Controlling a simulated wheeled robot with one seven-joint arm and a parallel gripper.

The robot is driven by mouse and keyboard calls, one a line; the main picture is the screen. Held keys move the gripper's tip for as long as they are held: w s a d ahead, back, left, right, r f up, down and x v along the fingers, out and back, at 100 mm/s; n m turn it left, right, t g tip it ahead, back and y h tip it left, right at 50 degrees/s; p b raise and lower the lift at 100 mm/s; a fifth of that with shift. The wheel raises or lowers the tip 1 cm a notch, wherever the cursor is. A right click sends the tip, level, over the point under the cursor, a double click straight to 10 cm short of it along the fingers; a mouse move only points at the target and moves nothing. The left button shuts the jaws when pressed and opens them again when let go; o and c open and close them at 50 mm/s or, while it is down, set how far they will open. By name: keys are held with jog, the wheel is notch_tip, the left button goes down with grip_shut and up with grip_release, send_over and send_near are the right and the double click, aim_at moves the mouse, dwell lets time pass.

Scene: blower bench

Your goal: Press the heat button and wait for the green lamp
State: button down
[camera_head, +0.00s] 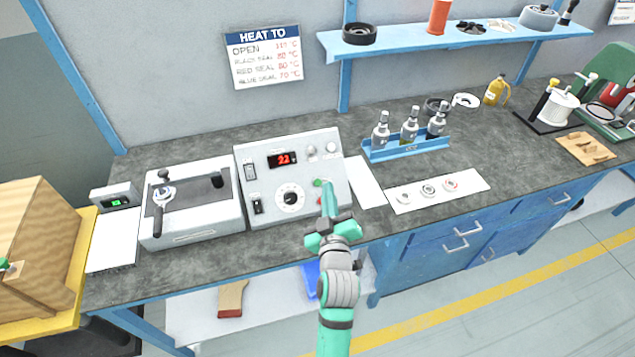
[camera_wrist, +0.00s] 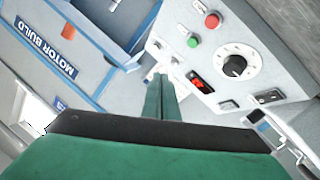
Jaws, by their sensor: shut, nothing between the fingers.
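The control box (camera_head: 262,210) is a grey-white panel with a red display (camera_head: 283,159) reading 22, a black dial (camera_head: 290,198) and switches. A green button (camera_head: 317,183) and a red button sit right of the dial; both show in the wrist view, green (camera_wrist: 193,42) and red (camera_wrist: 212,20). No label names the heat button legibly. Two small round lamps (camera_head: 331,148) at the top right look pale, with no green glow. My gripper (camera_head: 327,186) is shut and empty, its tips in front of the panel beside the green button. Contact cannot be told; the wrist view shows a gap.
Left of the box stands a light-grey unit (camera_head: 195,228) with a wrench-like tool on top. A white sheet with rings (camera_head: 470,180) and a blue bottle rack (camera_head: 405,152) lie to the right. A sign (camera_head: 262,57) lists heat temperatures. The bench front edge runs below my gripper.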

aim_at(318, 182)
jog(key=shift+w+r, duration=0.3)
jog(key=shift+r, duration=0.05)
jog(key=w+f, duration=0.1)
jog(key=f, duration=0.1)
jog(key=w+a+f, duration=0.1)
jog(key=w, duration=0.1)
jog(key=w+f, duration=0.2)
jog(key=shift+w+a+f, duration=0.1)
jog(key=shift+a+f, duration=0.2)
jog(key=shift+w+a+f, duration=0.2)
jog(key=shift+w+f, duration=0.05)
jog(key=shift+f, duration=0.1)
jog(key=shift+w, duration=0.15)
dwell(0.5)
jog(key=shift+a, duration=0.1)
jog(key=shift+d, duration=0.25)
